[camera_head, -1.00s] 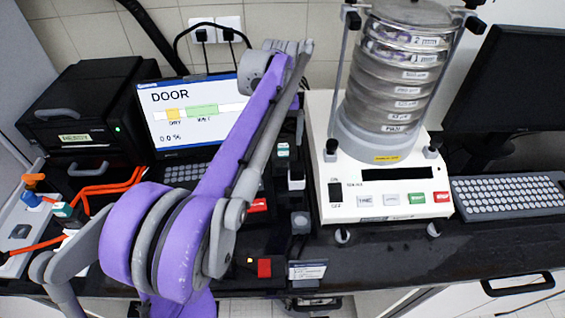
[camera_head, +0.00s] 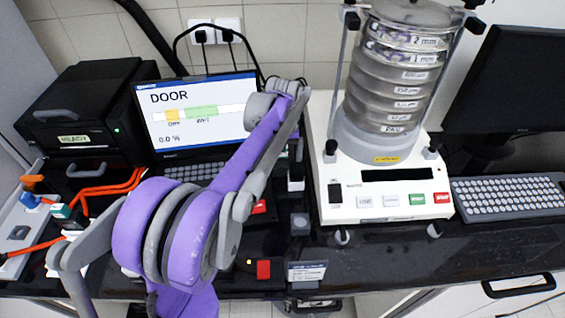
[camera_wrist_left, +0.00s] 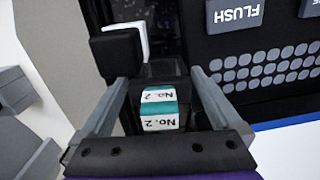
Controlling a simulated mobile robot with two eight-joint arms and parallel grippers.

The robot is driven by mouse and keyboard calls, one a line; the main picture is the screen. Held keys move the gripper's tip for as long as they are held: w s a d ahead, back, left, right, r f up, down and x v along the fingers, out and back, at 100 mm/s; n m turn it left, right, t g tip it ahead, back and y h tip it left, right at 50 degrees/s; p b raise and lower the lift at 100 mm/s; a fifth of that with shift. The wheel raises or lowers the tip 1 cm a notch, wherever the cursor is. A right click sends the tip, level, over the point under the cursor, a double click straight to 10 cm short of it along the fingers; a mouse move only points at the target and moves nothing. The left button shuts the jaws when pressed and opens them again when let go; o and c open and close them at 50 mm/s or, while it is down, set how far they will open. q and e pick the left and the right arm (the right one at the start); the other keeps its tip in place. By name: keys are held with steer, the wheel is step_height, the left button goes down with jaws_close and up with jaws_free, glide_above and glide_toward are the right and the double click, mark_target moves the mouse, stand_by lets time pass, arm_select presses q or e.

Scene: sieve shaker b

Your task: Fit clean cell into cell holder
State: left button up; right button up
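A cell with a teal and white "No. 2" label (camera_wrist_left: 158,108) stands between the fingers of my left gripper (camera_wrist_left: 158,78) in the left wrist view. The fingers are spread on either side, with dark gaps beside the cell; I see no clear contact. A black block lies just beyond it, perhaps the holder, but I cannot tell how the cell sits in it. In the head view my own arm hides the left gripper. Another teal and white piece (camera_head: 65,211) is at the far left. My right gripper is not in view.
A black and white block (camera_wrist_left: 120,48) is close beside the left finger. A dark panel with a FLUSH key (camera_wrist_left: 235,14) lies beyond. The laptop (camera_head: 200,110) stands behind my arm. The sieve shaker (camera_head: 385,190) is to the right, with a keyboard (camera_head: 510,194) beyond it.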

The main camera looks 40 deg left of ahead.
arm_select(q)
jaws_close()
step_height(320, 180, up, 10)
steer(key=shift+f+p, duration=0.1)
steer(key=shift+p, duration=0.25)
stand_by(0.4)
